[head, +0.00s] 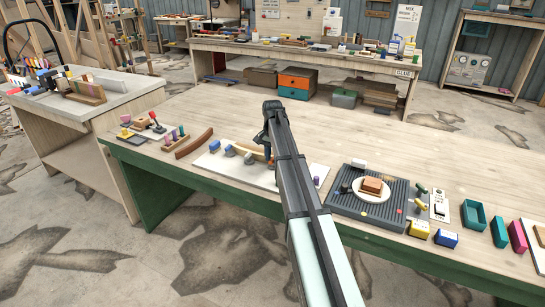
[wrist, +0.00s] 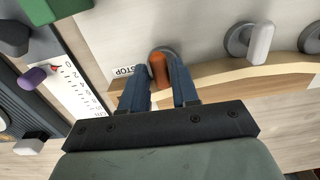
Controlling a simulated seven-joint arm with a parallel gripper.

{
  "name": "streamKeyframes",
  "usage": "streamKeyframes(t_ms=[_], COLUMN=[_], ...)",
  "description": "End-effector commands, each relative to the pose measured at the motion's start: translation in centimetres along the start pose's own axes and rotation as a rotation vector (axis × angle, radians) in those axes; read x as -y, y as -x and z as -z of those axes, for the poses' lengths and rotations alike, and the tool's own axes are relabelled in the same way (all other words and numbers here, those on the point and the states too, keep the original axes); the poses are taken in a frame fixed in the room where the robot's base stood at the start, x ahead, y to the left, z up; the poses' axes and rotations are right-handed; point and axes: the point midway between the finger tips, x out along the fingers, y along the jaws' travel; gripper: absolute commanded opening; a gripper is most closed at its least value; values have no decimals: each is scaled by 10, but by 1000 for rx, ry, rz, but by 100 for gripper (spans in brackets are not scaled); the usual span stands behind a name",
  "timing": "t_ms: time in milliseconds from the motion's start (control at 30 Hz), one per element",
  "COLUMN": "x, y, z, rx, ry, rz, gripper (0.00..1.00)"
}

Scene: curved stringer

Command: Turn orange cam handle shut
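The orange cam handle (wrist: 159,72) shows in the wrist view on a grey round base, next to a STOP label (wrist: 124,71). It sits by the curved wooden stringer (wrist: 225,76) on a white board (wrist: 120,35). My gripper (wrist: 160,88) has its two blue fingers apart, one on each side of the orange handle. The fingertips are close to the handle; whether either touches it is hard to tell.
A grey-white handle (wrist: 260,42) on a round base stands right of the orange one. Left is a scale (wrist: 75,88) with a purple knob (wrist: 33,78) and a green block (wrist: 52,8). A dark ribbed tray (head: 395,208) with a plate lies right of the board.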

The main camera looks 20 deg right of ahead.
Motion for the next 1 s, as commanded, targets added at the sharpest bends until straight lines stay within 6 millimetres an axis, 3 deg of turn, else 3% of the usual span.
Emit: streamKeyframes(t_ms=[367, 1000], x=[0, 1], y=[8, 118], z=[1, 1], rx=[-2, -2], ry=[2, 1], rz=[1, 1], gripper=[30, 30])
